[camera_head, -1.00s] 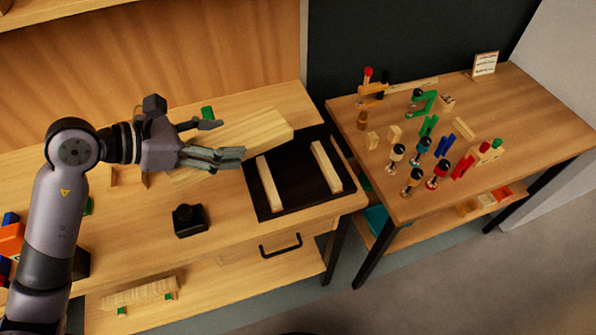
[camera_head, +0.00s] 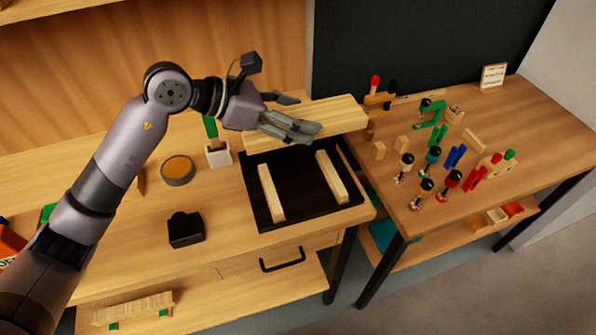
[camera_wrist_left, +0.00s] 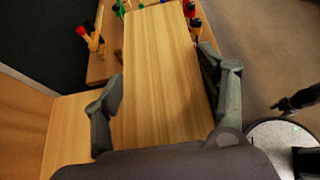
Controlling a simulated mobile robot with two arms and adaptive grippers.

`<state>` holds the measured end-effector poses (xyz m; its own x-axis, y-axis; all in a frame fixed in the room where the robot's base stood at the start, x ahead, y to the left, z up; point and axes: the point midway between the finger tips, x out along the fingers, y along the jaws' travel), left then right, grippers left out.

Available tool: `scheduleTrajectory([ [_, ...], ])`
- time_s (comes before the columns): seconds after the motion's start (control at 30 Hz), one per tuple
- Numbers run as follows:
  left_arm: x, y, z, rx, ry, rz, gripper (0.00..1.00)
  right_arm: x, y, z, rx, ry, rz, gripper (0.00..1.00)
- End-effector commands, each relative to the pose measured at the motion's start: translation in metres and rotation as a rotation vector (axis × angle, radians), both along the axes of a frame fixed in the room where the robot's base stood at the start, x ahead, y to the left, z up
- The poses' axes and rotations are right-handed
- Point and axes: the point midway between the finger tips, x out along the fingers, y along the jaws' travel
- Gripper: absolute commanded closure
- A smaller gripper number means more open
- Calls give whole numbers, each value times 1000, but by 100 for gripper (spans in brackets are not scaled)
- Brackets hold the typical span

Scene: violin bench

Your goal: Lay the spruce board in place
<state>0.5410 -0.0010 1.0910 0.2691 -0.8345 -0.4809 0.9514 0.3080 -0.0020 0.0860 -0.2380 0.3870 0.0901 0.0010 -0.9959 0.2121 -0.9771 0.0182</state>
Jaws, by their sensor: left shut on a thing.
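The spruce board (camera_head: 335,117) is a pale, flat wooden plank. My left gripper (camera_head: 300,115) is shut on it and holds it by its edges, above the back of the black mat (camera_head: 300,190). In the left wrist view the board (camera_wrist_left: 160,75) runs lengthwise between the two fingers of the gripper (camera_wrist_left: 160,105). Two pale wooden strips, a left one (camera_head: 271,192) and a right one (camera_head: 331,177), lie apart on the mat. The board is behind the strips in the head view, not on them.
A dark block-shaped object (camera_head: 186,230), a round tin (camera_head: 178,170) and a white pot (camera_head: 218,154) with a green-handled brush stand left of the mat. The right table (camera_head: 540,150) holds several clamps and small blocks. A gap separates the tables.

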Motion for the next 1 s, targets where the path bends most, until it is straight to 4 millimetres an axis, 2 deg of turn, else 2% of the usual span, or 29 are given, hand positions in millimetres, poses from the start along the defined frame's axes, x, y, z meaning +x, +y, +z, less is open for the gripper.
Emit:
scheduleTrajectory([
  [0.2, -1, 0, -59, -3, 7, 2, 69, 0, 0, 12, 0, 0, 0, 60],
  [0.4, -1, 0, -100, -3, 3, 2, 69, 0, 1, 17, 1, -1, 1, 60],
  [0.57, 0, 0, -113, -3, -1, 1, 69, 0, 2, 18, 2, -1, 1, 60],
  [0.83, 0, 0, -150, -3, 2, 1, 69, 1, 5, 22, 5, -1, 0, 60],
  [1.0, 0, 0, -155, -3, -4, 1, 69, 1, 5, 22, 5, -1, 1, 60],
])
